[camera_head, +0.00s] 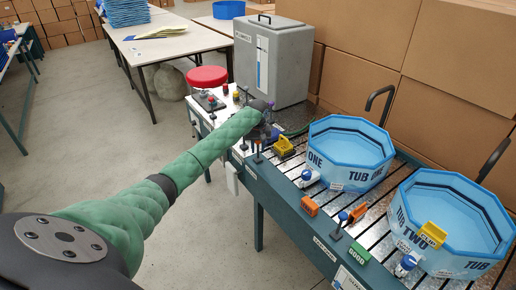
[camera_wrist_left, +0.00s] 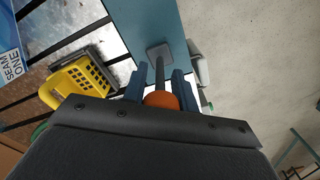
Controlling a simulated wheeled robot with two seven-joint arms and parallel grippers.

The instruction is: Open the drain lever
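A lever with an orange ball knob (camera_wrist_left: 162,101) and a dark rod stands on a small grey base plate (camera_wrist_left: 159,50) at the teal bench edge in the left wrist view. In the head view a short dark lever (camera_head: 257,153) stands at the bench's front edge, just below my left gripper (camera_head: 268,125). The two blue-grey fingers of my left gripper (camera_wrist_left: 160,86) lie on either side of the orange knob and rod. Whether they press on the knob I cannot tell. A second lever with a blue knob (camera_head: 343,216) stands farther right. My right gripper is not in view.
A yellow basket-like holder (camera_head: 284,147) sits close beside the left gripper and also shows in the wrist view (camera_wrist_left: 80,86). Blue tubs one (camera_head: 347,151) and two (camera_head: 455,224) stand to the right. A grey tank (camera_head: 272,58) stands behind. The floor at left is clear.

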